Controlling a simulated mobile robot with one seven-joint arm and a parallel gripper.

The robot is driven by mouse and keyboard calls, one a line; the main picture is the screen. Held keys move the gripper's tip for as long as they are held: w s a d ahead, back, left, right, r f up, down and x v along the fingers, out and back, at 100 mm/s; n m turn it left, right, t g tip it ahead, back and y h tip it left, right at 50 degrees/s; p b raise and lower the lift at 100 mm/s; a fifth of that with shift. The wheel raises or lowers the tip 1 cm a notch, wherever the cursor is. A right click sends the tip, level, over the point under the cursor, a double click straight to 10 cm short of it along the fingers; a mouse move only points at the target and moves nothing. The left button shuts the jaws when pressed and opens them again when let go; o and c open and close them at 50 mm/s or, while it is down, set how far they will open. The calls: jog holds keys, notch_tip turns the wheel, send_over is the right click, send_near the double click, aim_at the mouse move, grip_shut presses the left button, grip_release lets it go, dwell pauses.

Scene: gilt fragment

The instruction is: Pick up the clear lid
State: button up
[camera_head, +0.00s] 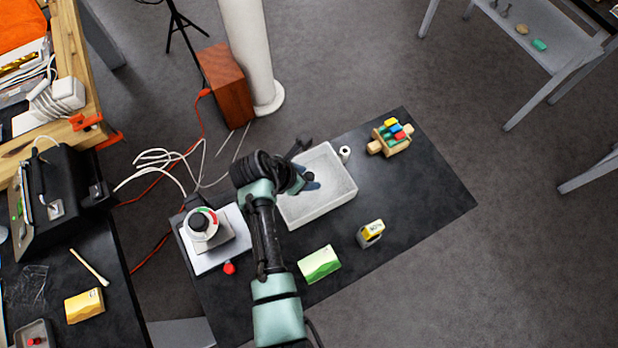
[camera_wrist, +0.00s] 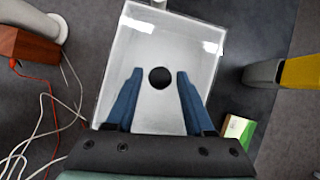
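A pale, rectangular box (camera_head: 340,194) stands on the dark table and fills the middle of the wrist view. Glossy highlights across its top suggest the clear lid (camera_wrist: 127,55) lies over it, though its edges are hard to make out. A round black knob-like spot (camera_wrist: 159,77) shows near its middle. My gripper (camera_wrist: 157,74) is above the box with its two blue fingers apart, one on each side of the black spot, and neither visibly touches it. In the head view my gripper (camera_head: 309,181) is over the box's left half, and my arm hides part of that area.
A white device with a dial (camera_head: 202,224) is left of the box. A green box (camera_head: 319,264) and a yellow-and-grey box (camera_head: 370,233) are in front. A small white roll (camera_head: 345,154) and a wooden toy (camera_head: 390,138) are behind right. The table's right end is clear.

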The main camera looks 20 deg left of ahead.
grip_shut()
